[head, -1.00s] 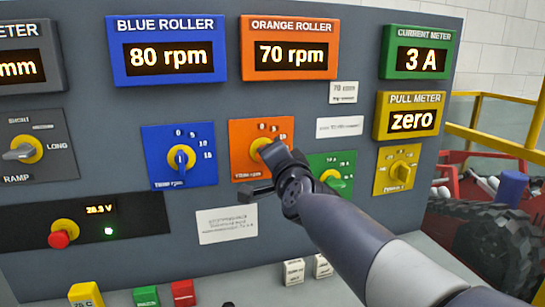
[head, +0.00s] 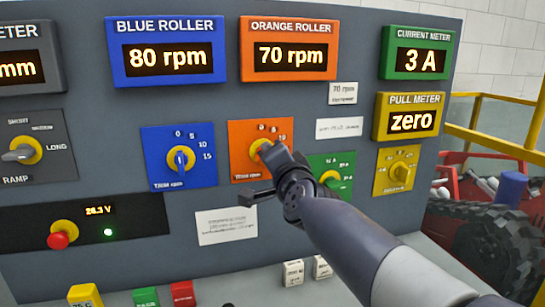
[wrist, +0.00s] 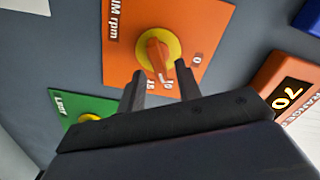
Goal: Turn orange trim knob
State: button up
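The orange trim knob sits on an orange dial plate (head: 243,138) under the orange roller display (head: 289,56), which reads 70 rpm. In the head view my gripper covers much of the knob (head: 256,146). The wrist view shows its orange pointer on a yellow round base (wrist: 158,50), with scale marks around it. My gripper (wrist: 158,72) is open, with one finger to each side of the knob's lower part in that view. I cannot tell whether either finger touches it. In the head view my gripper (head: 260,173) is at the plate's lower right.
A blue dial (head: 180,158) is left of the orange one. A green dial (head: 331,179) lies close to the right, partly behind my arm, with a yellow dial (head: 403,168) beyond it. A red button (head: 58,240) is at lower left.

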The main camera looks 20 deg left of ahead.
jog(key=p+v, duration=0.1)
jog(key=v, duration=0.9)
jog(key=x, duration=1.1)
jog(key=shift+b, duration=0.45)
jog(key=shift+s, duration=0.15)
jog(key=p+v, duration=0.1)
jog(key=v, duration=1)
jog(key=w+a+n+p, duration=0.5)
jog(key=w+a+n, duration=0.1)
jog(key=w+n, duration=0.3)
jog(key=shift+r, duration=0.3)
